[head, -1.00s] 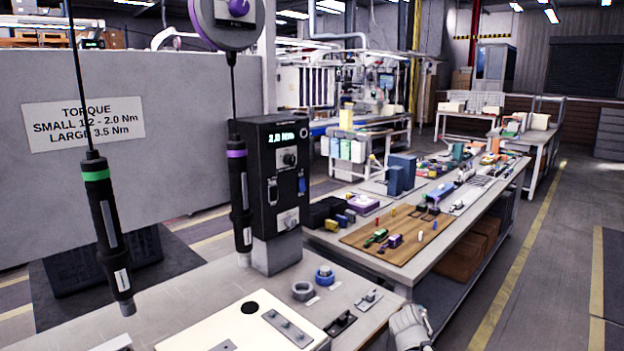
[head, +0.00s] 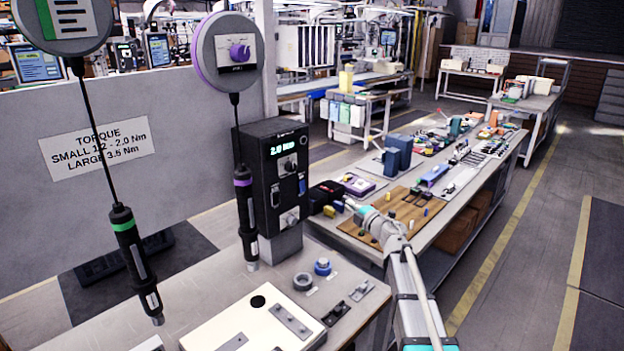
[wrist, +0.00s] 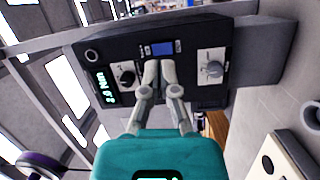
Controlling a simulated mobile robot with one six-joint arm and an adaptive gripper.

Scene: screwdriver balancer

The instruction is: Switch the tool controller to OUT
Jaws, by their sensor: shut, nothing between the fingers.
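The tool controller (head: 272,170) is a black box on a grey stand, with a lit display reading 2.0 Nm. It also fills the top of the wrist view (wrist: 190,35), turned on its side. Its face has an upper knob (wrist: 127,76), a small blue part (wrist: 162,49) and a second knob (wrist: 212,70) on a light plate. The labels are too small to read. My gripper (head: 349,204) is to the right of the controller, shut and empty. In the wrist view its closed fingers (wrist: 158,68) point at the face between the knobs, just below the blue part; contact cannot be told.
Two hanging screwdrivers, green-banded (head: 134,260) and purple-banded (head: 246,220), hang left of the controller. A pale fixture plate (head: 225,325) and a blue-topped round part (head: 322,267) lie on the front bench. A second bench with a wooden board (head: 405,208) stands behind my gripper.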

